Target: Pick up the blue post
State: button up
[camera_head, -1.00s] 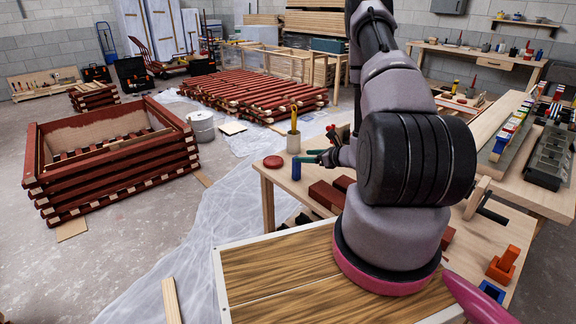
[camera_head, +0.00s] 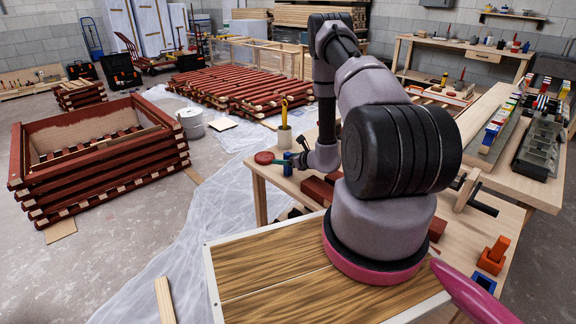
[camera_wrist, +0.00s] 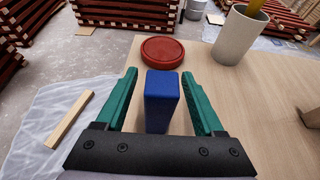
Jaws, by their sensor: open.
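The blue post (camera_wrist: 161,98) stands upright on the pale wooden table, near its left edge, in the wrist view. My gripper (camera_wrist: 160,85) is open, with one green finger on each side of the post. A gap shows between each finger and the post, so they look apart. In the head view the blue post (camera_head: 287,163) shows just at the tip of my arm, partly hidden by the gripper.
A red round disc (camera_wrist: 162,52) lies just beyond the post. A light cup (camera_wrist: 239,35) with a yellow item stands beyond to the right. Dark red blocks (camera_head: 318,191) lie on the table near my arm. The table edge is close on the left.

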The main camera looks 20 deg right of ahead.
jog(key=shift+w+a+f, duration=0.1)
jog(key=shift+w, duration=0.15)
grip_shut()
